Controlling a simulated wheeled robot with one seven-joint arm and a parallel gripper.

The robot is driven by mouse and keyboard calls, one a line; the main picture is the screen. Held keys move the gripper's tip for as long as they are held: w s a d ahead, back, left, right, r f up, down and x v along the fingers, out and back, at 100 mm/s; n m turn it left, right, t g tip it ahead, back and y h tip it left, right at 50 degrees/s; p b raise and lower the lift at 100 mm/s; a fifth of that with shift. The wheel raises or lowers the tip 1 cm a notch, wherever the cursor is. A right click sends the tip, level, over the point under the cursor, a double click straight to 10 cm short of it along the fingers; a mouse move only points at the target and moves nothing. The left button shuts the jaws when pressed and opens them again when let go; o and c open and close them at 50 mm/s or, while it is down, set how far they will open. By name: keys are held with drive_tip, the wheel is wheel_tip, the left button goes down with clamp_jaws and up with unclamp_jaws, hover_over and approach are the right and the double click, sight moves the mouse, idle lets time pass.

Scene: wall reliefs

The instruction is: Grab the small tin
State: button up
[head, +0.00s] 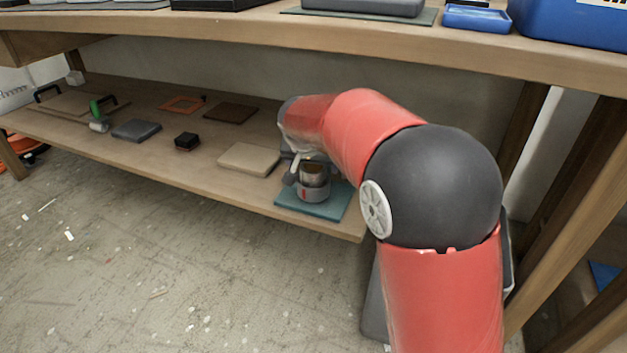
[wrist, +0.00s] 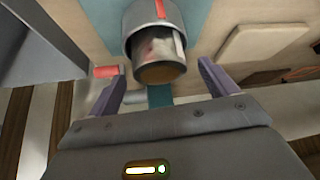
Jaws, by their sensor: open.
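The small tin (head: 313,190) is a grey cylinder with a red mark and a brownish top or inside. It stands on a teal mat (head: 338,208) near the front edge of the lower shelf. In the wrist view the tin (wrist: 150,28) lies just ahead of my gripper (wrist: 161,76), about in line with the gap between its fingers. My gripper is open and empty. In the head view my gripper (head: 297,166) is beside the tin, partly hidden by it and by my arm. I cannot tell whether a finger touches the tin.
A beige block (head: 249,159) lies left of the mat. Farther left are a small black block (head: 187,142), a dark grey pad (head: 136,130) and a brown plate (head: 231,113). The upper shelf edge (head: 250,30) runs above. A wooden post (head: 570,215) stands at right.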

drive_tip(key=shift+x, duration=1.2)
drive_tip(key=shift+r, duration=0.1)
drive_tip(key=c, duration=1.4)
drive_tip(key=shift+o, duration=0.2)
